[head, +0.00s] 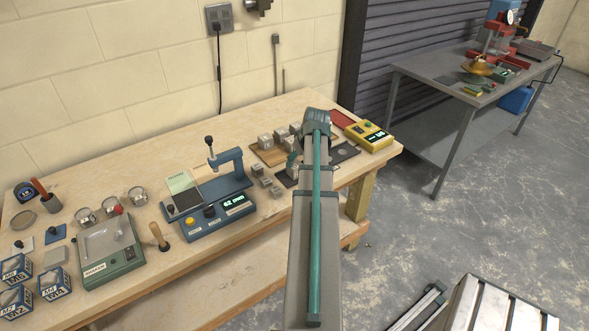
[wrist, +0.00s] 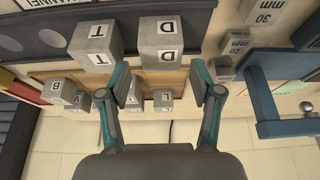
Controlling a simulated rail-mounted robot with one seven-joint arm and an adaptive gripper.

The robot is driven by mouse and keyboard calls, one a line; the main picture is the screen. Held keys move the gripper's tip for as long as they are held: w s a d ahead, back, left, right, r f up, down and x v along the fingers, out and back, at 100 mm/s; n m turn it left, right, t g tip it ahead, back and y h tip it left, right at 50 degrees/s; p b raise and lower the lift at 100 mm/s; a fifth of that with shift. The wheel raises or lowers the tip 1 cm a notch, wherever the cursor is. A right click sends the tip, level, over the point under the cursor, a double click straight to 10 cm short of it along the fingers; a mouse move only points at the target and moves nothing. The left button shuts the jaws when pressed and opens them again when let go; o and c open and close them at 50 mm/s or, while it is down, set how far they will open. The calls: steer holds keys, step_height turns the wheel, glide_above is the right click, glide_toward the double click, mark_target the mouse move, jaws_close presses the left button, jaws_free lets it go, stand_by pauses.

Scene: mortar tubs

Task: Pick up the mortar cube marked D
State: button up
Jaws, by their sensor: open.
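Smaller-looking cubes marked B (wrist: 58,90) and L (wrist: 163,100) stand nearer the wall. In the head view my arm hides most of the gripper and nearby cubes.
Cubes labelled in mm (wrist: 237,42) stand right of the D cube. A blue press-like device (head: 218,205) stands left of the cubes. A yellow tester (head: 368,136) stands to the right, near the bench's end. The wall is close behind the wooden board (head: 266,155).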

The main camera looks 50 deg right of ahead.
mark_target(296, 165)
steer(key=shift+p+x, duration=1.2)
steer(key=shift+x, duration=1.7)
steer(key=shift+c, duration=0.2)
steer(key=c, duration=1)
steer(key=shift+c, duration=0.5)
steer(key=shift+r, duration=0.1)
